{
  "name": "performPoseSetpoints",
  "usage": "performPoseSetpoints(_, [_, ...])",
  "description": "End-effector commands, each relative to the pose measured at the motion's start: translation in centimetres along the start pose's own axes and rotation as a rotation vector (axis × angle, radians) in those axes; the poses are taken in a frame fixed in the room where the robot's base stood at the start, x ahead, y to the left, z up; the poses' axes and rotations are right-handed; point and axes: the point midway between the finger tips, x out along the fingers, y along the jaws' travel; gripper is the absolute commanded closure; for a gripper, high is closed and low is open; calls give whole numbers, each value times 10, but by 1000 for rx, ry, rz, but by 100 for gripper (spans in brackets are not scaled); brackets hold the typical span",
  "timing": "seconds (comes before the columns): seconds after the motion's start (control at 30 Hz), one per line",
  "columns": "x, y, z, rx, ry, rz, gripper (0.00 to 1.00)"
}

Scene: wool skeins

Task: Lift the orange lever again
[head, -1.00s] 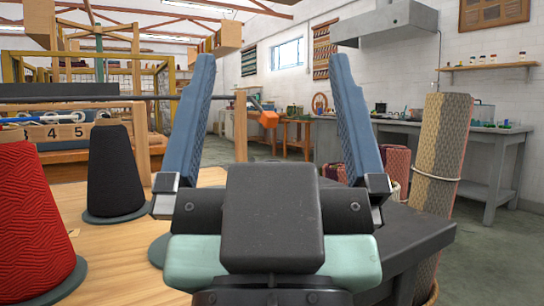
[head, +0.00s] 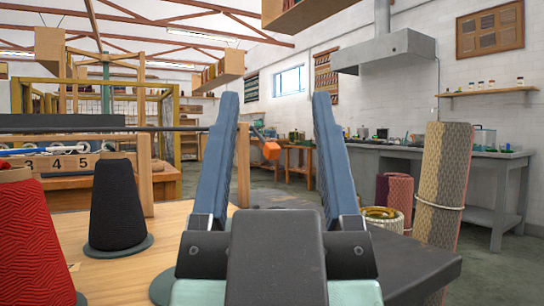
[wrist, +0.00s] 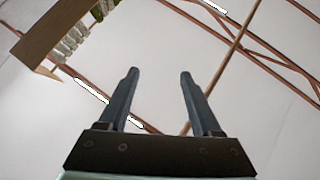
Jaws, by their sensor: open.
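The orange lever end (head: 271,150) is a small orange block at the tip of a thin dark rod. It hangs beside the wooden post in the head view. My gripper (head: 275,98) points upward, and its two blue fingers stand apart with the orange block showing in the gap between them. The block does not touch either finger as far as I can see, and its depth relative to them is unclear. In the wrist view my gripper (wrist: 160,73) is open and empty against the ceiling. The lever does not show there.
A red patterned cone (head: 32,240) and a black cone (head: 117,205) stand on the wooden table (head: 155,240) at left. A numbered board (head: 60,163) is behind them. Rolled textiles (head: 441,185) and a grey bench (head: 480,170) are at right.

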Motion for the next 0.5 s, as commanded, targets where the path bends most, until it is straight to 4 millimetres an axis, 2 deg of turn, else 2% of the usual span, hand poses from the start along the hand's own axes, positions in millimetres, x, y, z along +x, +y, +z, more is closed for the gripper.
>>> performPoseSetpoints(0.03, [8, 0, -8, 0, 0, 0, 45])
performPoseSetpoints(0.17, [28, 0, -27, 0, 0, 0, 68])
performPoseSetpoints(0.33, [67, 0, -64, -1, 0, 1, 99])
performPoseSetpoints(0.5, [110, 0, -105, -2, 0, 1, 100])
